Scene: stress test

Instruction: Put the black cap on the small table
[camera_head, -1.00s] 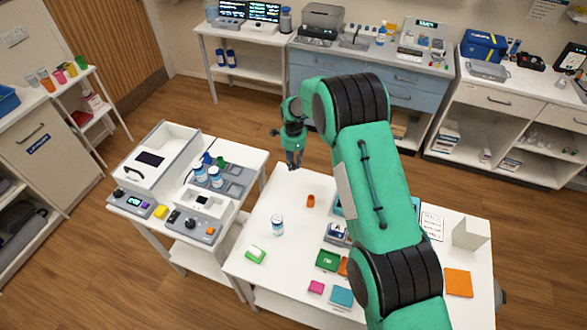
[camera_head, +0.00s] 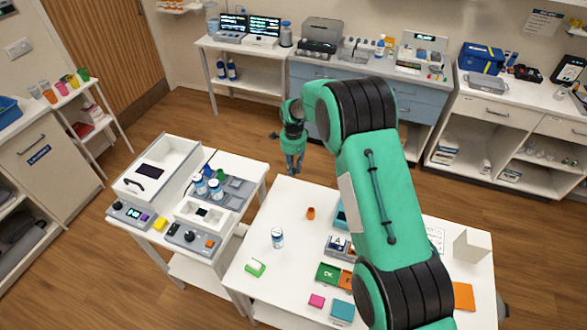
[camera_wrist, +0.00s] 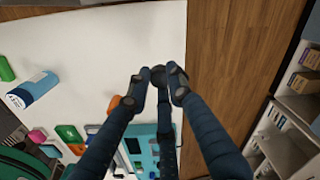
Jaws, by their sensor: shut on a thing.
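My gripper (camera_head: 294,172) hangs at the far left corner of the front white table (camera_head: 262,212) in the head view. In the wrist view its dark fingers (camera_wrist: 160,85) are closed together near the table's edge, with wooden floor to the right. A small dark round piece (camera_wrist: 158,73) shows between the fingertips. It looks like the black cap, but the fingers partly hide it. In the head view the cap cannot be made out in the gripper. Two white tables stand close together; I cannot tell for sure which one is the small table.
The left table (camera_head: 245,172) is crowded with devices and bottles. The front table's far left part is clear.

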